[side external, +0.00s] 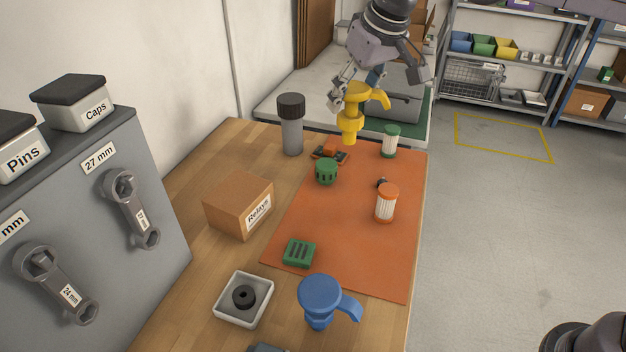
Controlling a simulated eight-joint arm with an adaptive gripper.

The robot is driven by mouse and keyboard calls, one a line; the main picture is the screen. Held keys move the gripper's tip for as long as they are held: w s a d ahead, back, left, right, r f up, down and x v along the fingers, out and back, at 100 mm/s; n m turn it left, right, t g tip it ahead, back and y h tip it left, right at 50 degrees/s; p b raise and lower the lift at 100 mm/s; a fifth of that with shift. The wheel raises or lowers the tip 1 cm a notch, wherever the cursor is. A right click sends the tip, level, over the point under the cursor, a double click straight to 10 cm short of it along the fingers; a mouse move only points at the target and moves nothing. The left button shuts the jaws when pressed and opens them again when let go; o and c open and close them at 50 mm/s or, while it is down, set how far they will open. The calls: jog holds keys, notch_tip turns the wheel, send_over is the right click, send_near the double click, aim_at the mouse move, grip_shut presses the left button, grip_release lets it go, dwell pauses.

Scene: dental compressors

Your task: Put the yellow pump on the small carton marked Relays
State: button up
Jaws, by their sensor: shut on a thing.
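The yellow pump (351,118) hangs upright in the air above the far end of the orange mat (345,235). My gripper (362,88) is shut on its top from above. The small carton marked Relays (238,205) is a closed brown box on the wooden table, left of the mat. Its label faces right and its top is bare. The pump is beyond the carton, higher and to the right, and well apart from it.
A grey bottle with a black cap (292,128) stands behind the carton. Green-capped (391,141) and orange-capped (386,204) filters and a green part (326,171) stand on the mat. A blue pump (320,298) and white tray (243,315) are nearer. A grey cabinet (90,210) rises at left.

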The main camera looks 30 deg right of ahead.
jog(key=w+a+n+y, duration=0.1)
jog(key=w+a+n, duration=0.1)
jog(key=w+a, duration=0.75)
jog(key=a+f, duration=1.1)
jog(key=a, duration=0.2)
jog(key=shift+s, duration=0.15)
jog(key=shift+f, duration=0.15)
jog(key=o, duration=1.7)
jog(key=shift+f, duration=0.1)
